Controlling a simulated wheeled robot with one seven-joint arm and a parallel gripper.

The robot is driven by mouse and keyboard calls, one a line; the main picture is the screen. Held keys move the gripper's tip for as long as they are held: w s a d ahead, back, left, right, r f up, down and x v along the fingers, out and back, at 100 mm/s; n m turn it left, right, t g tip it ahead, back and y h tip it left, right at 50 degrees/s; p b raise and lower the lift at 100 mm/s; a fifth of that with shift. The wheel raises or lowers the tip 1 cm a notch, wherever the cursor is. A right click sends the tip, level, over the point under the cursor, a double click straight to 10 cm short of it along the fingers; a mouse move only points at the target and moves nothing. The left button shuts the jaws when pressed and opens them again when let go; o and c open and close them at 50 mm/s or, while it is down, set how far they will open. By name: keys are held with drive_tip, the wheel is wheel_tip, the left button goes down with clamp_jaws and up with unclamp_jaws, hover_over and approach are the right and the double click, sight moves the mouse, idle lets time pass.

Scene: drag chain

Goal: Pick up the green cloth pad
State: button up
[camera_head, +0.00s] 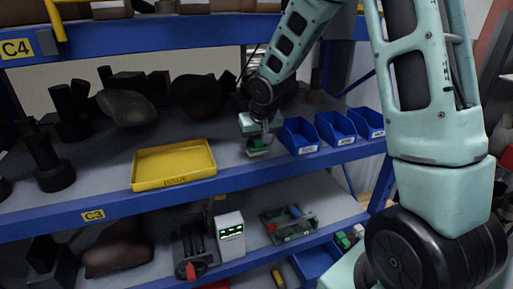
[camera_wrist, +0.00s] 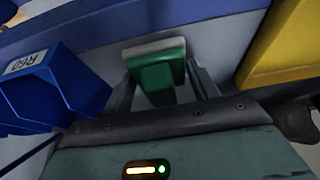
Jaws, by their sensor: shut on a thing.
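The green cloth pad (camera_wrist: 157,80) shows in the wrist view as a green block with a pale grey layer along its far edge. My gripper (camera_wrist: 160,88) has one finger on each side of it and is shut on it. In the head view the green pad (camera_head: 258,150) is at the tip of my gripper (camera_head: 258,142), at the middle shelf, between the yellow tray and the blue bins. I cannot tell whether the pad touches the shelf. The fingers partly hide its sides.
A yellow tray (camera_head: 174,181) lies left of my gripper on the shelf. Several blue bins (camera_head: 299,147) stand close on the right. Dark metal parts (camera_head: 125,108) stand at the back left. The shelf above has a blue beam (camera_head: 150,33). Bare shelf lies in front of the pad.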

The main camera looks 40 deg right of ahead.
drive_tip(key=shift+r, duration=0.8)
drive_tip(key=s+a+b, duration=0.2)
drive_tip(key=s+b, duration=0.2)
drive_tip(key=s, duration=0.4)
drive_tip(key=s+a+b, duration=0.3)
drive_tip(key=s+b, duration=0.1)
drive_tip(key=s, duration=0.5)
drive_tip(key=shift+f, duration=0.15)
drive_tip(key=shift+s, duration=0.15)
drive_tip(key=shift+o, duration=0.4)
drive_tip(key=shift+d, duration=0.1)
